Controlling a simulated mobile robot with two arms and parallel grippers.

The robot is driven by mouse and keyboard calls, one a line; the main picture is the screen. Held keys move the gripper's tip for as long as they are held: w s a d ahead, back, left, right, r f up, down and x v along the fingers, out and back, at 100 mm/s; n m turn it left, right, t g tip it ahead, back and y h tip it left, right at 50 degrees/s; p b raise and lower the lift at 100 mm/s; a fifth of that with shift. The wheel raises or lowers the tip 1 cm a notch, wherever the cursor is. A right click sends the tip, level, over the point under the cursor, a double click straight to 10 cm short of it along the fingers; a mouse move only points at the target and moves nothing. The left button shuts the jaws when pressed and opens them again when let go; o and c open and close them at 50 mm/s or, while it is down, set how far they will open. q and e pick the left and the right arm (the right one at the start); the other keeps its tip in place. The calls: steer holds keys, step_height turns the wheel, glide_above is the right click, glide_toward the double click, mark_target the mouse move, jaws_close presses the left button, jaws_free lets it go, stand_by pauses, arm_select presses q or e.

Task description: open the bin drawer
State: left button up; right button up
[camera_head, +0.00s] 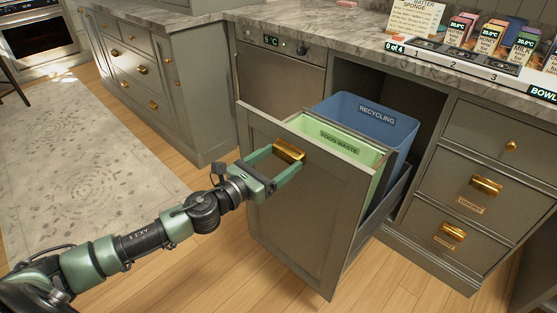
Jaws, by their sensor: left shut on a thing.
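The bin drawer (303,205) is pulled out from the cabinet below the counter, with its tall grey-green front standing well forward. Inside it stand a green food waste bin (376,154) at the front and a blue recycling bin (365,113) behind. A brass handle (288,150) is at the top of the drawer front. My left gripper (279,163) is at this handle, shut on it, with one green finger on each side. My right gripper is not in view.
A drawer stack (478,185) with brass handles stands to the right. A cool-looking appliance front (283,75) is behind the drawer. Cartons and labels line the counter (345,33). Wooden floor (215,260) and a pale rug (85,165) lie clear at left.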

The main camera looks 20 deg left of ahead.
arm_select(q)
steer(key=o, duration=2.1)
steer(key=shift+s+a+f, duration=0.15)
steer(key=shift+s+a, duration=0.05)
steer(key=shift+s, duration=0.35)
steer(key=shift+b+v, duration=0.8)
steer(key=shift+v, duration=2.5)
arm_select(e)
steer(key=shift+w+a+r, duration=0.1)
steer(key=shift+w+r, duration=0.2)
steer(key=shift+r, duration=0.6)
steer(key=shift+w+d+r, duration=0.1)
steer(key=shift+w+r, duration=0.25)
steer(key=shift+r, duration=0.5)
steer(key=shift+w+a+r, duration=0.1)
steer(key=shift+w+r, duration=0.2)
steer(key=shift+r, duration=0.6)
